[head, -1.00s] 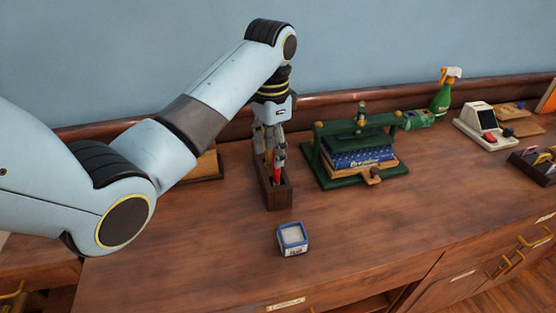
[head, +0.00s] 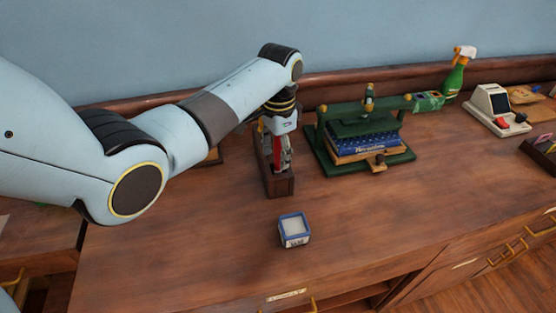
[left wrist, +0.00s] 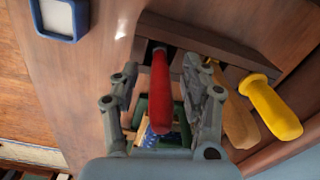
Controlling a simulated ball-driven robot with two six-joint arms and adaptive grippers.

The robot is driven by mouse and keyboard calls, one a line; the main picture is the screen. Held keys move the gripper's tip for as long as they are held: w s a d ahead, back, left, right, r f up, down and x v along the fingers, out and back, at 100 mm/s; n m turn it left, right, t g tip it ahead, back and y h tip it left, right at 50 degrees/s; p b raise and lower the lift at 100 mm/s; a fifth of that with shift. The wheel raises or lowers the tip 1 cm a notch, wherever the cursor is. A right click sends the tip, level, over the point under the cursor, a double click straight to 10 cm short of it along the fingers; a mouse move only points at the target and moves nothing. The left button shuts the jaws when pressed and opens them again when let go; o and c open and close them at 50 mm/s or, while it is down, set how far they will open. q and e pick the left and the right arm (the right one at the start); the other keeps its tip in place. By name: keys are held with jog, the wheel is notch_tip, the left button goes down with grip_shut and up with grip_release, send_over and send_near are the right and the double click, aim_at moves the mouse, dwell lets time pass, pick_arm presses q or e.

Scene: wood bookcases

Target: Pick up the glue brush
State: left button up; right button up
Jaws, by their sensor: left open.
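A dark wooden tool holder (head: 280,187) stands on the worktop below my left gripper (head: 279,160). A red-handled tool (left wrist: 161,95) stands in it, and its handle lies between the two open fingers of my left gripper (left wrist: 169,72) in the left wrist view. I see no clear grip on it. A yellow-handled tool (left wrist: 270,105) and a plain wooden-handled tool (left wrist: 238,122) are to the right in that view. The tool heads are hidden in the holder, so I cannot tell by shape which is the glue brush. My right gripper is not in view.
A small blue-rimmed square container (head: 294,230) sits in front of the holder. A green press (head: 325,155) with books (head: 365,150) stands just to the right. A green spray bottle (head: 455,78) and a white device (head: 497,108) are farther right. The worktop's front is mostly clear.

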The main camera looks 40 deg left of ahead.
pick_arm(q)
jog(key=shift+f, duration=0.6)
grip_shut()
notch_tip(320, 180, up, 10)
jog(key=shift+r, duration=0.1)
